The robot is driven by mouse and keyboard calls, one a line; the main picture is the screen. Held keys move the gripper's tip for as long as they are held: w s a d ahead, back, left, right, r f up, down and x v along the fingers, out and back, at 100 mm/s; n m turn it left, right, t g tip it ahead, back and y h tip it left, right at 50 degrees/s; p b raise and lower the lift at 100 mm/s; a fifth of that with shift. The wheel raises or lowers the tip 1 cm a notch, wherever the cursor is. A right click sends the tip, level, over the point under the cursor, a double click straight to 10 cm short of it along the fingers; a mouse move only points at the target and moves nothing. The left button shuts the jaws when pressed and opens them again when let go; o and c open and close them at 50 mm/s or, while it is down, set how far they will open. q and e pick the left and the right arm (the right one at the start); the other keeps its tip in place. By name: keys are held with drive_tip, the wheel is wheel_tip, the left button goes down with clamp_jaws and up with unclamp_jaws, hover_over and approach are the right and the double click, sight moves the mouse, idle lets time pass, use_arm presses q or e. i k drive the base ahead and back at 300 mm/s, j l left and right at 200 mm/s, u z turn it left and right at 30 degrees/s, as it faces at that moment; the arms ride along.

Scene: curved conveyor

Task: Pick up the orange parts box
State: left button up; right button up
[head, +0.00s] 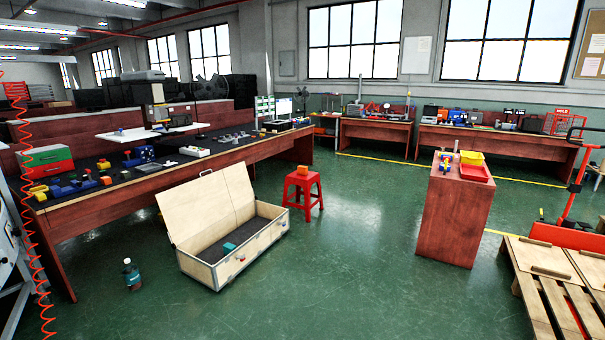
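A small orange box (303,170) sits on the seat of a red stool (304,187) in the middle of the head view, beyond an open wooden chest. Another small orange-yellow object (38,191) lies at the near left end of the long workbench; it is too small to tell what it is. I cannot tell for certain which one is the parts box. Neither of my grippers is in view.
The open wooden chest (255,262) stands on the green floor, a bottle (131,274) to its left. The long workbench (190,167) runs along the left. A wooden cabinet (449,222) with yellow and red trays and a pallet (545,290) are at right. Floor between chest and cabinet is clear.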

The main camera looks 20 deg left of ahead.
sight(302, 170)
drive_tip(key=i+u, duration=0.2)
drive_tip(key=i, duration=4.85)
